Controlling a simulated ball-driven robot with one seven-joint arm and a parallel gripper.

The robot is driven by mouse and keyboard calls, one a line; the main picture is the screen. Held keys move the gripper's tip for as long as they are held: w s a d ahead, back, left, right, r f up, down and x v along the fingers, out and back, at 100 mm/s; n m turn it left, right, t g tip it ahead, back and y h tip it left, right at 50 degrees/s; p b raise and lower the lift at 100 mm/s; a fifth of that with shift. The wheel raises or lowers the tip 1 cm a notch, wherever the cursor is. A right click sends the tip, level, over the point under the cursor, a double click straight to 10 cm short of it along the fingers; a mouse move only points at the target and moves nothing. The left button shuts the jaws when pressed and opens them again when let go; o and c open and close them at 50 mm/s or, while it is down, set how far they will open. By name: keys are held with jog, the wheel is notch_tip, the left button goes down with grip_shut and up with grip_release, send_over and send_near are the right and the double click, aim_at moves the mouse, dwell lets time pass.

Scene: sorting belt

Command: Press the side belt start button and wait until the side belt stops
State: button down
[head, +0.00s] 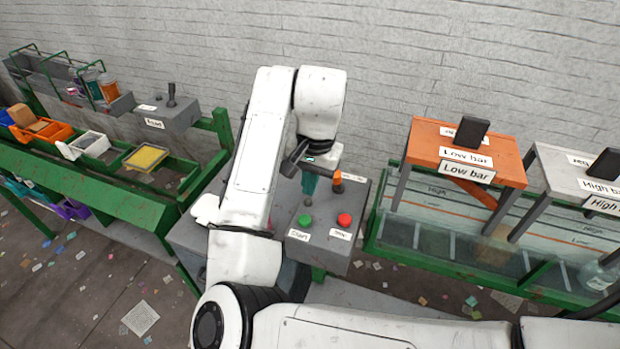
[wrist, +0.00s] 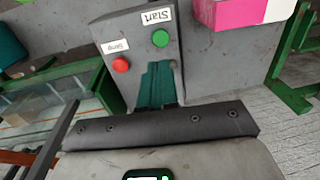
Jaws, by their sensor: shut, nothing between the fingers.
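The control box (head: 329,262) stands in front of the wall with two buttons on its top. The green button (head: 305,221) is beside a label that reads "Start" in the wrist view (wrist: 160,38). The red button (head: 344,219) is to its right in the head view; it also shows in the wrist view (wrist: 120,65). My gripper (head: 308,198) has teal fingers, shut and empty, just behind the green button in the head view. The fingertips (wrist: 160,66) appear close to the green button but apart from it. Whether the button is pressed down cannot be told.
An orange stand (head: 428,146) labelled "Low bar" and a grey "High bar" stand (head: 560,185) are on the right. A green-framed belt with trays (head: 120,205) is on the left. A pink and white box (wrist: 240,12) lies near the control box in the wrist view.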

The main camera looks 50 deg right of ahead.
aim_at(306, 219)
jog(key=f, duration=0.3)
jog(key=f+p, duration=0.1)
jog(key=f, duration=0.2)
jog(key=w+f, duration=0.1)
jog(key=f, duration=0.2)
jog(key=shift+a+f, duration=0.1)
jog(key=shift+f, duration=0.35)
